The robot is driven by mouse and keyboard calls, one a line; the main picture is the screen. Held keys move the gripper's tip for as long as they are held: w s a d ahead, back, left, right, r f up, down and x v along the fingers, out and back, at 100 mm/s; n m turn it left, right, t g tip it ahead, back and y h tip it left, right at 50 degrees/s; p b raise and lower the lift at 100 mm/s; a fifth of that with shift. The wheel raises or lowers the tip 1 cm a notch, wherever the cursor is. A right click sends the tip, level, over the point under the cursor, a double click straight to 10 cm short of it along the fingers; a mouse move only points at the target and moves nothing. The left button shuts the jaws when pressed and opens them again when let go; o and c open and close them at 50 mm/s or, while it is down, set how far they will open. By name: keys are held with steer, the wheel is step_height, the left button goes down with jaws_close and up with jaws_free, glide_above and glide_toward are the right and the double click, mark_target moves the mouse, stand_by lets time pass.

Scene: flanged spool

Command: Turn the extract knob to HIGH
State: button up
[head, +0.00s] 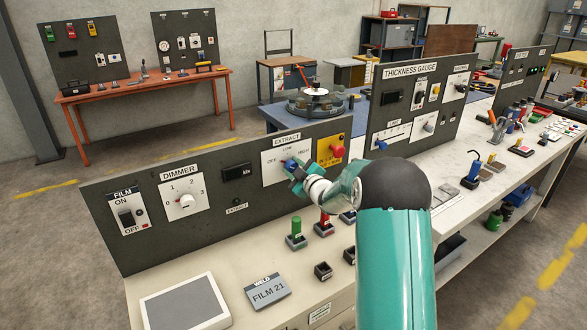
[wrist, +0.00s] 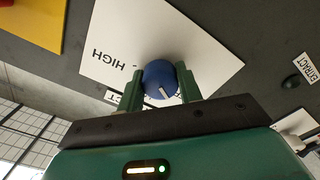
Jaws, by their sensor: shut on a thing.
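The extract knob is blue and round with a white pointer line; it shows in the wrist view (wrist: 160,80) between my fingers. In the head view my gripper (head: 290,166) covers most of it. My gripper (wrist: 163,88) is shut on the knob, one finger on each side. The knob sits on a white plate (wrist: 205,45) whose word HIGH (wrist: 110,58) reads upside down, left of the knob in the wrist view. The pointer points down in that view, toward my gripper's base, not at HIGH. The LOW mark is mostly hidden there.
A yellow plate with a red button (head: 336,150) is right of the extract plate. A dimmer dial (head: 185,201) and a film switch (head: 126,217) are to the left. Green (head: 296,230) and red (head: 325,220) upright pieces stand on the bench below my gripper.

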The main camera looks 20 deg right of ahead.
steer(key=m, duration=0.6)
steer(key=shift+m, duration=0.4)
steer(key=m, duration=0.3)
steer(key=shift+m, duration=0.4)
steer(key=m, duration=1.4)
steer(key=shift+a+m, duration=0.1)
steer(key=shift+m, duration=0.2)
steer(key=o, duration=1)
